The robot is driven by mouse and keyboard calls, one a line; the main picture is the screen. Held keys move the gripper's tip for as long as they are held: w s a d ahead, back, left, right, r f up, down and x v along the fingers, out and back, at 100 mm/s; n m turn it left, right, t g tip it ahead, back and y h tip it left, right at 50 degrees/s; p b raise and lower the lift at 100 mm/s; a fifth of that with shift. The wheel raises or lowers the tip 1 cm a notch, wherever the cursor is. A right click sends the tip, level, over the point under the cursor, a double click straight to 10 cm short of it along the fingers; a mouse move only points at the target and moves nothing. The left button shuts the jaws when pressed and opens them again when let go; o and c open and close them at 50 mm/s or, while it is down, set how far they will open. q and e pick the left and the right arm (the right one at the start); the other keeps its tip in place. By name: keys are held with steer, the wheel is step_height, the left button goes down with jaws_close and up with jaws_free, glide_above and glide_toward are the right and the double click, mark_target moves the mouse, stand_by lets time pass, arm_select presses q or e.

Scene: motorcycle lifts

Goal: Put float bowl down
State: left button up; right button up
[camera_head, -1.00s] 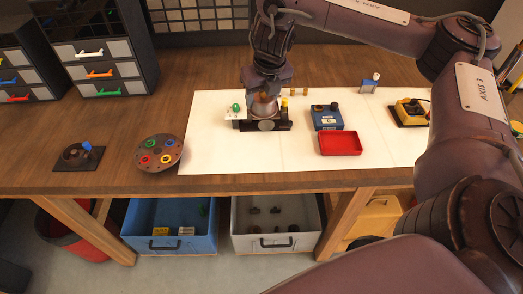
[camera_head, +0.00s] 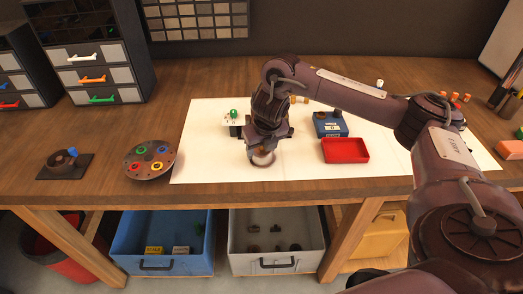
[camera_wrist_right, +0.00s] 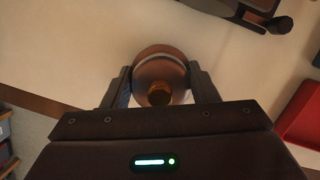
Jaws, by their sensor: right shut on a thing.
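The float bowl (camera_wrist_right: 160,70) is a round, coppery metal cup with a brass-coloured piece in its middle. In the head view the float bowl (camera_head: 262,158) shows under my right gripper (camera_head: 264,148), over the front part of the white mat (camera_head: 210,165). My right gripper (camera_wrist_right: 160,88) is shut on the float bowl, one finger on each side of it. I cannot tell whether the bowl touches the mat. My left gripper is not in view.
A red tray (camera_head: 345,150) and a blue box (camera_head: 329,124) stand to the right on the mat. A round plate with coloured rings (camera_head: 150,160) lies to the left, and a dark fixture (camera_head: 64,163) beyond it. The mat's left front is bare.

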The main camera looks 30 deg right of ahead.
mark_target(267, 155)
steer(key=shift+f, duration=0.15)
steer(key=o, duration=1)
steer(key=shift+r, duration=0.55)
steer(key=p+v, duration=0.5)
steer(key=v, duration=0.6)
steer(key=shift+s+p, duration=0.25)
steer(key=shift+p, duration=0.1)
steer(key=shift+r, duration=0.15)
